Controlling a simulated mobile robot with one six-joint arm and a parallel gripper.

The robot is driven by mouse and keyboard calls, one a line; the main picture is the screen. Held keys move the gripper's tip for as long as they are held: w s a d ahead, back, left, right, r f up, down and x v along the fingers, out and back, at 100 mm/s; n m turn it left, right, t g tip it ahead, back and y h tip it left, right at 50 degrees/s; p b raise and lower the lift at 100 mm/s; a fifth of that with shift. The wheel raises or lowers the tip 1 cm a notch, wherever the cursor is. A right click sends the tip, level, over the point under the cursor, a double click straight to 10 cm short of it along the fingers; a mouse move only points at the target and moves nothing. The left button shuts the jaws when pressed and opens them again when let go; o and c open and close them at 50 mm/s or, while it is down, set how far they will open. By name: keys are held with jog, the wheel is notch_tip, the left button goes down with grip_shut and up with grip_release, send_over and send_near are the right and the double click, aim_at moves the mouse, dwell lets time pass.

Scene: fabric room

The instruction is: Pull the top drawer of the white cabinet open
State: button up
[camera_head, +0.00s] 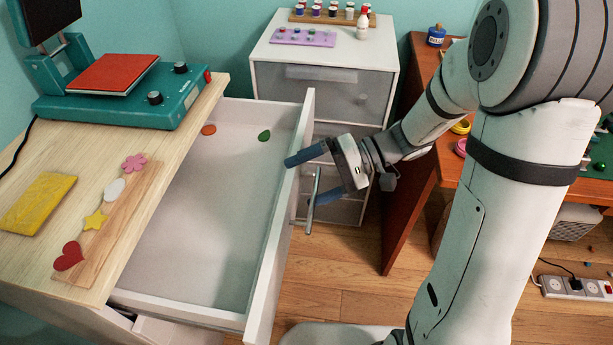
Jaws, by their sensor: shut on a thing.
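The top drawer (200,220) of the white cabinet is pulled far out from under the cabinet's wooden top (60,150). Its white front panel (287,215) stands to the right, with a metal bar handle (313,190) on its outer face. My gripper (302,180) is at this handle, its blue fingers on either side, shut on it. One finger reaches over the panel's top edge. The exact contact is partly hidden. An orange oval piece (208,130) and a green leaf-shaped piece (264,135) lie inside the drawer near its far end.
A teal heat press (130,110), a yellow pad (38,203) and a board with several shapes (100,240) are on the wooden top. A white drawer unit (270,50) stands behind. An orange-brown table (405,180) is to the right. Wooden floor (345,270) shows between.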

jog(key=shift+r+p+v, duration=0.15)
jog(key=shift+r+v, duration=0.05)
jog(key=shift+v, duration=1.15)
jog(key=shift+r+p+v, duration=0.15)
jog(key=shift+v, duration=1.15)
jog(key=shift+w+d+r, duration=0.15)
jog(key=shift+d, duration=0.3)
jog(key=c, duration=1.1)
jog(key=shift+w+d, duration=0.15)
jog(key=shift+d, duration=0.4)
jog(key=shift+w+d, duration=0.2)
jog(key=shift+d, duration=0.35)
